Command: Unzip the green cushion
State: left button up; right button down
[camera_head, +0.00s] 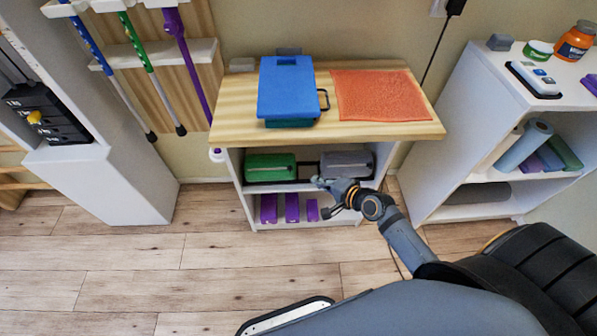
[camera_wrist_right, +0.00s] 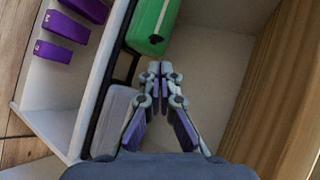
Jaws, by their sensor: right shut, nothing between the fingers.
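The green cushion (camera_head: 270,167) lies on the upper shelf of the wooden-topped cabinet, on the left side. It also shows at the top of the right wrist view (camera_wrist_right: 152,22), with a dark zip pull (camera_wrist_right: 157,38) on it. My right gripper (camera_head: 318,183) is shut and empty in front of the shelf, to the right of the green cushion. In the right wrist view its closed fingertips (camera_wrist_right: 160,68) appear just below the cushion's end; I cannot tell whether they touch it. My left gripper is not in view.
A grey cushion (camera_head: 346,164) lies right of the green one. Purple blocks (camera_head: 291,208) stand on the shelf below. A blue-lidded box (camera_head: 287,88) and an orange towel (camera_head: 381,95) rest on the cabinet top (camera_head: 228,124). A white shelf unit (camera_head: 488,85) stands at right. Floor in front is clear.

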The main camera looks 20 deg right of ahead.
aim_at(290, 169)
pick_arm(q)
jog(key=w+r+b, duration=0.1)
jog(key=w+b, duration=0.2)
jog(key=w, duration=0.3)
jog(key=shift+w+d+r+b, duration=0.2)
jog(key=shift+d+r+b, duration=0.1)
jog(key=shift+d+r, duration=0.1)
pick_arm(e)
jog(key=shift+x, duration=6.35)
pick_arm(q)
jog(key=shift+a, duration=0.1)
